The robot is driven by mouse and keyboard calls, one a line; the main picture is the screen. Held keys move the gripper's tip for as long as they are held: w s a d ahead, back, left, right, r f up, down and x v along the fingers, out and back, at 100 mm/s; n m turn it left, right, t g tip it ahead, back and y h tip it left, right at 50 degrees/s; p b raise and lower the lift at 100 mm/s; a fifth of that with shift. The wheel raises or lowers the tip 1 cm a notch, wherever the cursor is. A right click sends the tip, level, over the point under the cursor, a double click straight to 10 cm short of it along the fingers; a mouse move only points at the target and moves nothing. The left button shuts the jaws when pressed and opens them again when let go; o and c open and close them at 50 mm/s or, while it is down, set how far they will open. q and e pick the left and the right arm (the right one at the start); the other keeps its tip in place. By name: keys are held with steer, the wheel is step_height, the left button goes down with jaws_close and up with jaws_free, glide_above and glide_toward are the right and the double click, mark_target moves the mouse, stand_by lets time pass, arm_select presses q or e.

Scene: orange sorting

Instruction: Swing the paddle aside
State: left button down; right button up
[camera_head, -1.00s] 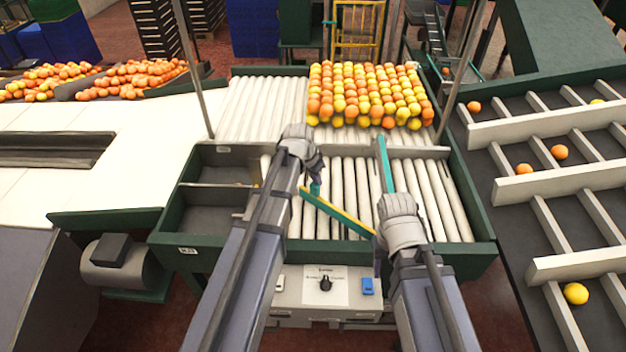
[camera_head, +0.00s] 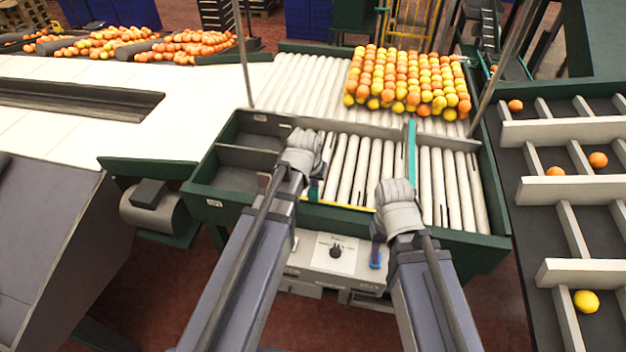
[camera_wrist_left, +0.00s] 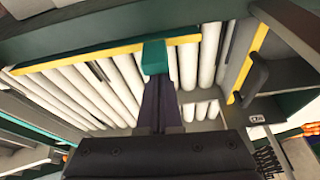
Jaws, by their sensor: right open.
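The paddle (camera_head: 343,205) is a teal bar with a yellow top edge. It lies along the front edge of the white roller bed. In the left wrist view the paddle (camera_wrist_left: 95,57) runs across the top, with a teal block (camera_wrist_left: 155,58) on it. My left gripper (camera_head: 311,188) is at the paddle's left part. Its dark fingers (camera_wrist_left: 161,90) are close together and meet the teal block, seemingly shut on it; the fingertips are partly hidden. My right gripper (camera_head: 377,254) is open and empty above the control panel, near a blue switch (camera_head: 375,262).
A second teal bar (camera_head: 411,155) stands across the rollers. Oranges and lemons (camera_head: 405,82) are massed behind the cross rail. Green-walled bins (camera_head: 232,180) lie to the left, and a divided dark conveyor (camera_head: 570,190) to the right. A dark knob (camera_head: 336,251) sits on the panel.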

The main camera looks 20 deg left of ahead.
arm_select(q)
steer(key=shift+s+d, duration=0.1)
steer(key=shift+s, duration=0.45)
steer(key=w, duration=0.5)
steer(key=p+v, duration=0.9)
steer(key=v, duration=0.1)
steer(key=shift+s, duration=0.15)
steer(key=shift+f, duration=0.1)
